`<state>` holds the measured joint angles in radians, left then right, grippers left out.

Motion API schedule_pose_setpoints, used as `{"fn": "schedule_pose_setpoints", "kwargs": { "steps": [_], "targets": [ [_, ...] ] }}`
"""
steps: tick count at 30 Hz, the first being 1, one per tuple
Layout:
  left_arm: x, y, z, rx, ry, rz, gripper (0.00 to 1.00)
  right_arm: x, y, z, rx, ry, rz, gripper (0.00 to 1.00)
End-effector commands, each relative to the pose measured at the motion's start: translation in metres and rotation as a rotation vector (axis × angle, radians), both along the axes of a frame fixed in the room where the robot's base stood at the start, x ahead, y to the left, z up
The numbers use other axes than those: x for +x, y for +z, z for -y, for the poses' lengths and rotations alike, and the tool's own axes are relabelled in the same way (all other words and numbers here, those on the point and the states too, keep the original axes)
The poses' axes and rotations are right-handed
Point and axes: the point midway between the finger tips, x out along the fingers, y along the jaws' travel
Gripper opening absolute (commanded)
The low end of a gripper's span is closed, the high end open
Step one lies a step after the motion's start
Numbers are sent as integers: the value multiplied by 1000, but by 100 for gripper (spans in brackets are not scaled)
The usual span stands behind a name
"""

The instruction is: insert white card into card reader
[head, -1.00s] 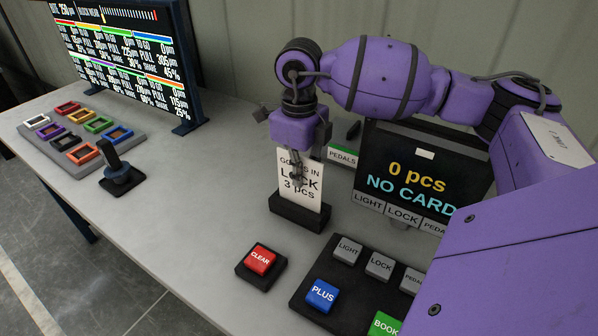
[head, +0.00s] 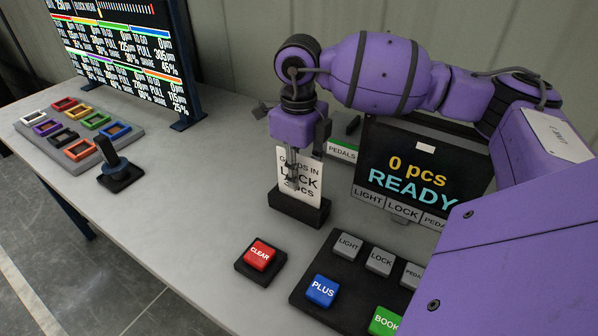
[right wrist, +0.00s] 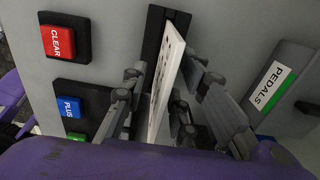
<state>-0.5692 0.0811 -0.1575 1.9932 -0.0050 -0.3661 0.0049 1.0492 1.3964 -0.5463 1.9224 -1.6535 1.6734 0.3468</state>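The white card (head: 312,170), printed "GOODS IN LOCK 3 pcs", stands in the slot of the black card reader (head: 298,209), leaning slightly. In the right wrist view the card (right wrist: 168,75) shows nearly edge-on, its lower end in the dark reader (right wrist: 153,32). My right gripper (head: 291,172) is at the card from above. In the right wrist view its fingers (right wrist: 165,80) are spread on either side of the card, with gaps visible. The display (head: 412,180) behind reads "0 pcs READY". My left gripper is not in view.
A red CLEAR button (head: 260,254) and a button panel with a blue PLUS button (head: 322,290) stand in front of the reader. A PEDALS card holder (head: 342,151) is close behind it. Coloured frames (head: 80,133) and a big screen (head: 115,45) are at left. The table middle is clear.

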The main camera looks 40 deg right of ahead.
Motion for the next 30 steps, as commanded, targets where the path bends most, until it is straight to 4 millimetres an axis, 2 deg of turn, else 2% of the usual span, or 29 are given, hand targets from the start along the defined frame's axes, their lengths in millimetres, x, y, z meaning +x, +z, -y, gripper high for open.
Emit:
{"fn": "schedule_pose_setpoints", "kwargs": {
  "steps": [15,21,30],
  "targets": [
    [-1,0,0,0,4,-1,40,1,98,0,0,1,5,27],
    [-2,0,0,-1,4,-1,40,0,115,0,0,0,3,27],
    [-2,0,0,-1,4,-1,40,0,116,0,0,0,2,27]
  ]
}}
